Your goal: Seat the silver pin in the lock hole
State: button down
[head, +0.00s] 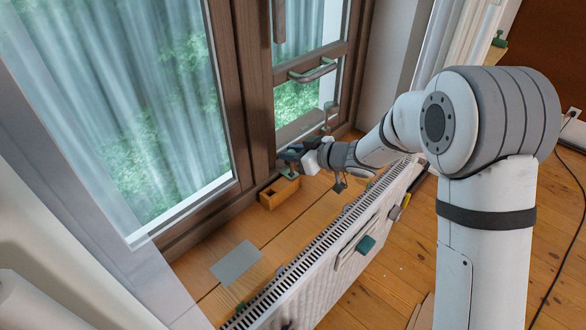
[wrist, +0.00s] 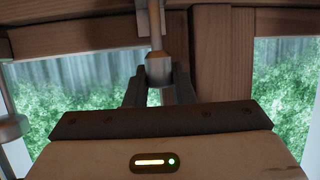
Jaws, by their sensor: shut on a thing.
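My gripper (wrist: 159,84) is shut on the silver pin (wrist: 158,67), seen between its two dark fingers in the wrist view. The pin has a grey thick end at the fingers and a thin shaft, tinted brown, that runs up toward the window frame. A pale metal piece (wrist: 143,20) on the frame is just beside the shaft's upper part. I cannot make out the lock hole, nor whether the pin's tip is inside anything. In the head view my gripper (head: 290,156) is low by the brown window frame (head: 256,100), and the pin cannot be told there.
A small wooden box (head: 268,199) stands on the sill below my gripper, with a green object (head: 289,174) near it. A window handle (head: 312,71) juts out above. A white radiator (head: 330,240) runs along the sill's front. A grey sheet (head: 236,262) lies on the sill.

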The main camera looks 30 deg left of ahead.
jog(key=shift+f+b, duration=1.45)
jog(key=shift+f, duration=0.2)
jog(key=shift+f, duration=0.1)
jog(key=c, duration=1.2)
grip_release()
jog(key=shift+c, duration=0.2)
jog(key=shift+d+r, duration=0.2)
jog(key=shift+r, duration=0.05)
jog(key=p+v, duration=0.1)
jog(key=v, duration=1)
jog(key=shift+d, duration=0.3)
